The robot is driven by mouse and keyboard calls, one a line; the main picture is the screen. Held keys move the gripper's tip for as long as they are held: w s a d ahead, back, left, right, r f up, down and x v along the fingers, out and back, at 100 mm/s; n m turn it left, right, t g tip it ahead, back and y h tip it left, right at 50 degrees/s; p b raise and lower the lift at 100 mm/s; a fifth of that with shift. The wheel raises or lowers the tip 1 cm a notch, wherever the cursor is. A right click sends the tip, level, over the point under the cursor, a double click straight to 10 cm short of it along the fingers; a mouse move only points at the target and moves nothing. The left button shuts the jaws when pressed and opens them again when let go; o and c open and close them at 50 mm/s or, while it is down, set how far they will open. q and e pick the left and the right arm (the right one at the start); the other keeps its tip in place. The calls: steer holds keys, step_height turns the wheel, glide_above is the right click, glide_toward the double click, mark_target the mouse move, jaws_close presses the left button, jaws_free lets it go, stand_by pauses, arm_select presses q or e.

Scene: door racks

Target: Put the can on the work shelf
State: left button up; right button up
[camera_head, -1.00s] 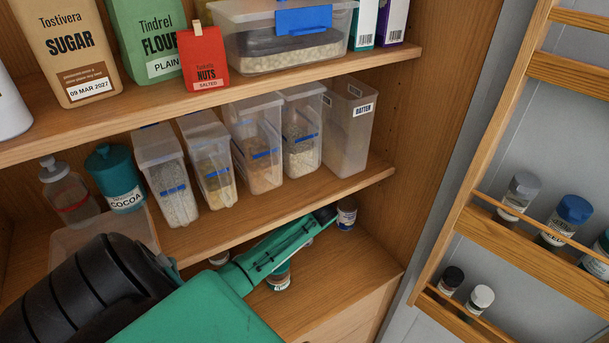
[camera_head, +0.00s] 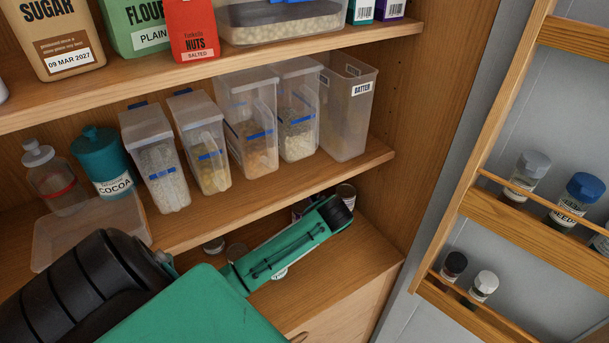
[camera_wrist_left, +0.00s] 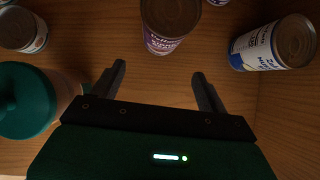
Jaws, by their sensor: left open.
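My left gripper (camera_wrist_left: 160,84) is open and empty in the left wrist view. A can with a purple label (camera_wrist_left: 165,43) stands just beyond its fingertips, roughly centred between them. A can with a white and blue label (camera_wrist_left: 272,46) is to the right, and a small can (camera_wrist_left: 22,30) is at the far left. In the head view my green left arm (camera_head: 285,250) reaches over the lower shelf (camera_head: 352,262), and its fingers are hidden. A can top (camera_head: 346,190) shows behind the arm's dark end. My right gripper is not in view.
A teal-lidded jar (camera_wrist_left: 25,100) is close to the gripper's left. Above are the middle shelf (camera_head: 215,228) with clear bins (camera_head: 250,125) and a cocoa jar (camera_head: 103,160). The cupboard's right side panel (camera_head: 400,160) and the door rack (camera_head: 530,245) bound the right.

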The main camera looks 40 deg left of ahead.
arm_select(q)
steer(key=shift+s+d+b, duration=0.15)
steer(key=shift+s+d, duration=0.15)
steer(key=shift+d, duration=0.4)
steer(key=shift+s+d+b, duration=0.2)
steer(key=shift+s+d, duration=0.1)
steer(key=shift+d, duration=0.45)
steer(key=shift+s+d+b, duration=0.15)
steer(key=shift+s+d, duration=0.15)
steer(key=shift+d, duration=0.4)
